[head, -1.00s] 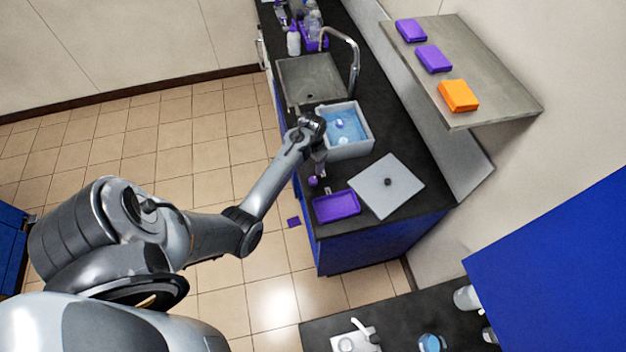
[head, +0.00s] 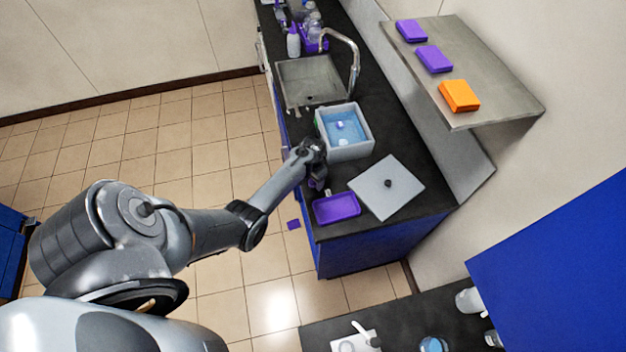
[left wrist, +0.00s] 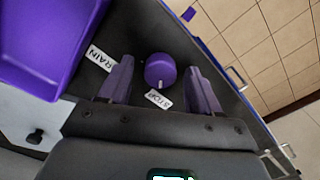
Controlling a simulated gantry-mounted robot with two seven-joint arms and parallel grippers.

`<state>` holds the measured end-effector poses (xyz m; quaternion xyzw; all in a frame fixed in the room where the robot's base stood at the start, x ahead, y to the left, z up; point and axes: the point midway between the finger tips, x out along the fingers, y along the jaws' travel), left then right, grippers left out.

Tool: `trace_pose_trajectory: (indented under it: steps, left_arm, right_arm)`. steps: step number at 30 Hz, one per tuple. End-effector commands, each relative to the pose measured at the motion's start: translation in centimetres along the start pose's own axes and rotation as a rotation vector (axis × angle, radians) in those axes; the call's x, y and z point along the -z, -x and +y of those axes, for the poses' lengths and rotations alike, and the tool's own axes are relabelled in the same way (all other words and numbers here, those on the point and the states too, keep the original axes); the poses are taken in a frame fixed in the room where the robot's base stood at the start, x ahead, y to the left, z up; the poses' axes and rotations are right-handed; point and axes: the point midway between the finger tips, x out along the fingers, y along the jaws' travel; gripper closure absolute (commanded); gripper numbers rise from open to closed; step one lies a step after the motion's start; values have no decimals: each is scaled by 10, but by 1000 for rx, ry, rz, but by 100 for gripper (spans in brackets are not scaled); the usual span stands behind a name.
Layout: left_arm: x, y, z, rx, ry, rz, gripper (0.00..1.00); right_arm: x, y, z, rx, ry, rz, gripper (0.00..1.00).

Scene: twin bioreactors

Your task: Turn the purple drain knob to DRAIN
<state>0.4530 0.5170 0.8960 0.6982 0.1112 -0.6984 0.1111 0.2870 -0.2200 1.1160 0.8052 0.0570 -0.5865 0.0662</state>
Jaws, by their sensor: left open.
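The purple drain knob (left wrist: 160,71) stands on the dark counter between the two fingers of my left gripper (left wrist: 158,84), seen in the left wrist view. The fingers are apart, with a gap visible on each side of the knob. The knob's pale pointer mark points toward the STOP label (left wrist: 158,98). The DRAIN label (left wrist: 101,58), partly cut off by a finger, lies to its left. In the head view my left gripper (head: 317,183) is at the counter's front edge beside the purple tray (head: 337,208), and it hides the knob. My right gripper is not in view.
A tub of blue liquid (head: 346,130) stands behind the gripper, with the sink (head: 310,82) beyond. A grey lid with a black knob (head: 386,187) lies right of the tray. A shelf (head: 480,75) with purple and orange boxes overhangs the back.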

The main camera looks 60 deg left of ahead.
Motion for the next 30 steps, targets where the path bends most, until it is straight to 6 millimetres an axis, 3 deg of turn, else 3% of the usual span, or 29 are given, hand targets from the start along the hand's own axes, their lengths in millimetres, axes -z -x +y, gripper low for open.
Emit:
trace_pose_trajectory:
  steps: [7,18,30]
  left_arm:
    - [0,0,0,0,0,1,38]
    - [0,0,0,0,0,0,93]
    - [0,1,-1,1,-82,-1,93]
  right_arm:
    - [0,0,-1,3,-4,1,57]
    - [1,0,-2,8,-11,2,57]
    - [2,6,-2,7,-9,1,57]
